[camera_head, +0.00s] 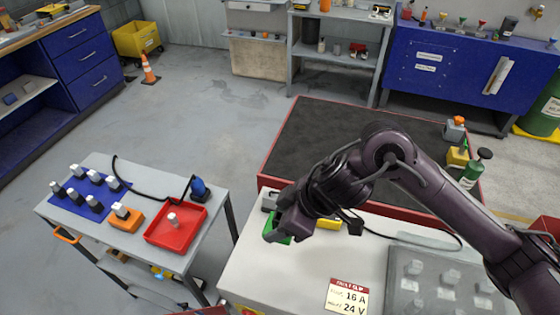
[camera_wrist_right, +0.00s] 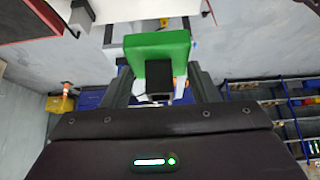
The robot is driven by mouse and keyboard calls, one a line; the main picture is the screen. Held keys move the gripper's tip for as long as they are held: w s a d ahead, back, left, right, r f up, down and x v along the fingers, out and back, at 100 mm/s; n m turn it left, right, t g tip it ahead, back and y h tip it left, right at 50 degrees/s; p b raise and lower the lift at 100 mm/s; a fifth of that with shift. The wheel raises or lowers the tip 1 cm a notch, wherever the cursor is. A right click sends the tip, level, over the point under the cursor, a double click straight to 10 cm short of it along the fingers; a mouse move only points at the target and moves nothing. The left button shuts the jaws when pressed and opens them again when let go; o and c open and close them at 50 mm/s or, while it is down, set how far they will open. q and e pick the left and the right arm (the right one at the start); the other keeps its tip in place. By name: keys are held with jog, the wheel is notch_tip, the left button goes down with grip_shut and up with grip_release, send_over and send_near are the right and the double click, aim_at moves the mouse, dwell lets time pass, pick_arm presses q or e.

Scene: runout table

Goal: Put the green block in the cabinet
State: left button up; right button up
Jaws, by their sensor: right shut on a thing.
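My right gripper (camera_head: 283,228) is shut on the green block (camera_head: 270,233), above the left edge of the pale worktop (camera_head: 300,273). In the right wrist view the green block (camera_wrist_right: 160,43) sits between the fingers, with a dark part on its near face. The gripper hides part of the block in the head view. A blue drawer cabinet (camera_head: 82,58) stands far off at upper left. I cannot tell which unit is the task's cabinet. My left gripper is not in view.
A yellow block (camera_head: 328,223) lies just right of the gripper. A fault slip (camera_head: 347,296) and a grey panel (camera_head: 440,285) lie on the worktop. A cart with a red tray (camera_head: 157,240) stands left, across a gap. Behind is a dark red-edged table (camera_head: 320,130).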

jog(key=d+f+m+t+h+b, duration=0.1)
jog(key=d+m+b, duration=0.3)
jog(key=d, duration=0.5)
jog(key=d+f+m+t+h+b, duration=0.2)
jog(key=d+f+m+b, duration=0.1)
jog(key=d, duration=0.7)
jog(key=shift+w+f+m+t+b, duration=0.35)
jog(key=shift+w+m+t+b, duration=0.1)
jog(key=shift+m+b, duration=0.3)
